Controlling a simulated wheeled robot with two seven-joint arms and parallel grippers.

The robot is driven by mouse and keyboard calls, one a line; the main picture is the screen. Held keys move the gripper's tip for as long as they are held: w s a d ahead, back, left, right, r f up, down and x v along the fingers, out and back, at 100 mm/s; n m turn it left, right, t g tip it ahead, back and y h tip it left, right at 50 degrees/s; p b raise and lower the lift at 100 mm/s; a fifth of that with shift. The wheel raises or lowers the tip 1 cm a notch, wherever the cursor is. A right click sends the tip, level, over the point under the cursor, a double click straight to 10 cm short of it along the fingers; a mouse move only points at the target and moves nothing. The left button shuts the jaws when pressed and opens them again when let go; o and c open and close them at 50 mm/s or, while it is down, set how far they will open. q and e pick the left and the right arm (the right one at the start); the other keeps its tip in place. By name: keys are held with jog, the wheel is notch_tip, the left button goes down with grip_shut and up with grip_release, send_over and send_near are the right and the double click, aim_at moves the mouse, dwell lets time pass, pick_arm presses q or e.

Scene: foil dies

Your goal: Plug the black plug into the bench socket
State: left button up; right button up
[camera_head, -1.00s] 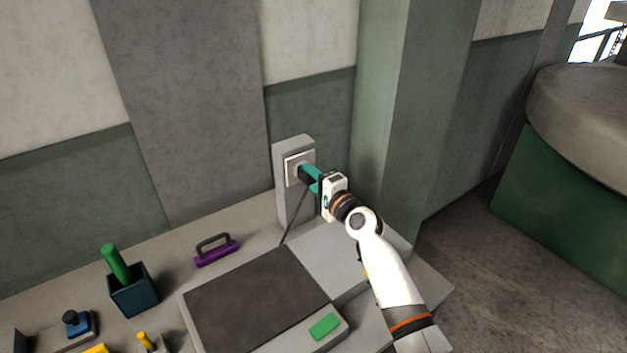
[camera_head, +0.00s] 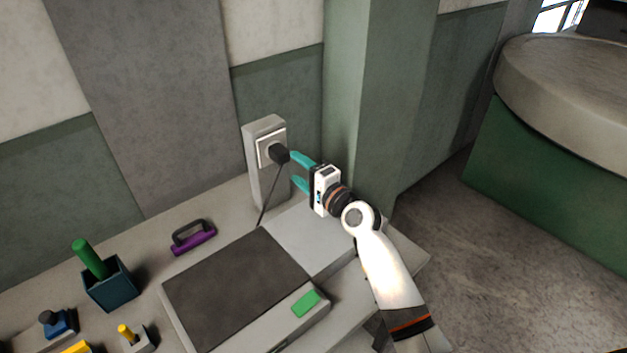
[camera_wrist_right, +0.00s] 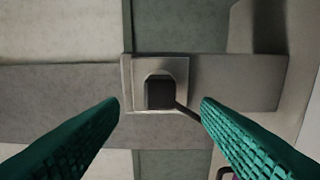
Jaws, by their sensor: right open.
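The black plug (camera_head: 280,154) sits in the bench socket (camera_head: 265,148), a light square plate on a grey upright post. Its cord hangs down from it to the bench. My right gripper (camera_head: 297,172) is open, with its teal fingers apart and just right of the plug, not touching it. In the right wrist view the plug (camera_wrist_right: 160,92) shows against the socket plate (camera_wrist_right: 180,68), between and beyond the two open fingers (camera_wrist_right: 160,105). The plug's prongs are hidden. My left gripper is not in view.
A dark flat panel (camera_head: 235,285) with a green button (camera_head: 306,304) lies on the bench. A purple handle (camera_head: 193,238), a dark box (camera_head: 110,285) with a green rod (camera_head: 88,258), and a blue-based knob (camera_head: 60,325) stand to the left. A green column (camera_head: 345,90) rises behind my right gripper.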

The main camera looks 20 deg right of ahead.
jog(key=v, duration=0.5)
jog(key=shift+s+d, duration=0.1)
jog(key=shift+s, duration=0.1)
dwell(0.3)
